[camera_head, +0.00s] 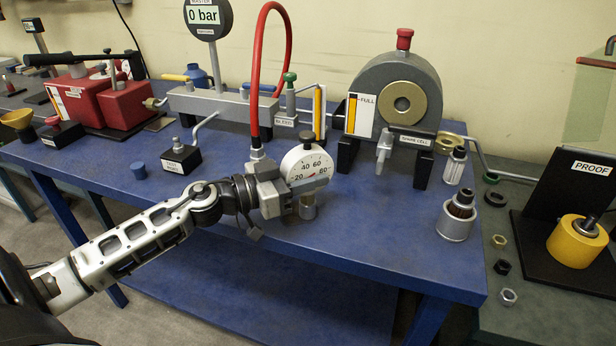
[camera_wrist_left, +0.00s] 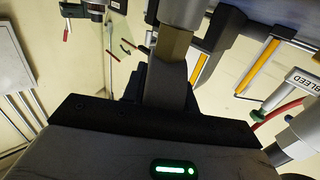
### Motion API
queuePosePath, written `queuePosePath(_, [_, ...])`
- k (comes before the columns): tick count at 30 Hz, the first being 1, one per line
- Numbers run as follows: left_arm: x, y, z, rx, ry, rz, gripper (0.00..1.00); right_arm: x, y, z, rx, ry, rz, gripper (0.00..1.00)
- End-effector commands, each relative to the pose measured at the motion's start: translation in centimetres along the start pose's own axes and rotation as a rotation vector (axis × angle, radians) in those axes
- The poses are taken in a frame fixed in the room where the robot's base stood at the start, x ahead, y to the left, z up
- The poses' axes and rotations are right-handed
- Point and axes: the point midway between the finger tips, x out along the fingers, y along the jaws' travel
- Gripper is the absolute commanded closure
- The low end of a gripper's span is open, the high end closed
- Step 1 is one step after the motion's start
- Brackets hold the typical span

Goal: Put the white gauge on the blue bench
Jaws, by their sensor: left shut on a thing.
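The white gauge (camera_head: 304,160), a round dial with black numbers and a red needle, is upright over the front middle part of the blue bench (camera_head: 360,232) in the head view. My left gripper (camera_head: 300,186) is shut on it just below the dial. A short metal cylinder (camera_head: 308,211) shows under the jaws. I cannot tell whether its foot touches the bench top. In the left wrist view a brass hex part (camera_wrist_left: 174,43) and a grey cylinder show beyond the dark jaws; the dial face is hidden there. My right gripper is not in view.
A grey block with a red hose (camera_head: 257,75) stands behind the gauge. A round grey housing (camera_head: 404,75) marked FULL is behind right. The front bench surface between is mostly bare.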

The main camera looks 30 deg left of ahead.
Motion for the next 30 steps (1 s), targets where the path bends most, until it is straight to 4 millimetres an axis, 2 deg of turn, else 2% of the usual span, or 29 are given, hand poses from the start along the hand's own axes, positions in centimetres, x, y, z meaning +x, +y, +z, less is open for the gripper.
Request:
queuePosePath(7, [0.0, 0.0, 0.0, 0.001, 0.003, -0.001, 1.00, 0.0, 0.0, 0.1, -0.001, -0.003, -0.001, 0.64])
queuePosePath(8, [0.0, 0.0, 0.2, 0.000, 0.000, 0.000, 0.68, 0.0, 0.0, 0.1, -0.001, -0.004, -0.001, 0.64])
queuePosePath(10, [0.0, 0.0, 0.1, 0.000, 0.000, 0.000, 0.49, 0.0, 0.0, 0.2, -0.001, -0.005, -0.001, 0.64])
queuePosePath(21, [-0.2, 0.0, 0.0, 0.000, -0.001, 0.000, 0.49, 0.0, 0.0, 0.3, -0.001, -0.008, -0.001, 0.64])
queuePosePath(26, [-2.1, 0.0, 0.2, -0.002, -0.004, -0.001, 0.49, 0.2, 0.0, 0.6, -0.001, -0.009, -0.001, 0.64])
queuePosePath(30, [-4.7, 0.1, 0.3, -0.004, -0.006, -0.001, 0.49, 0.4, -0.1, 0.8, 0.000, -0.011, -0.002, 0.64])
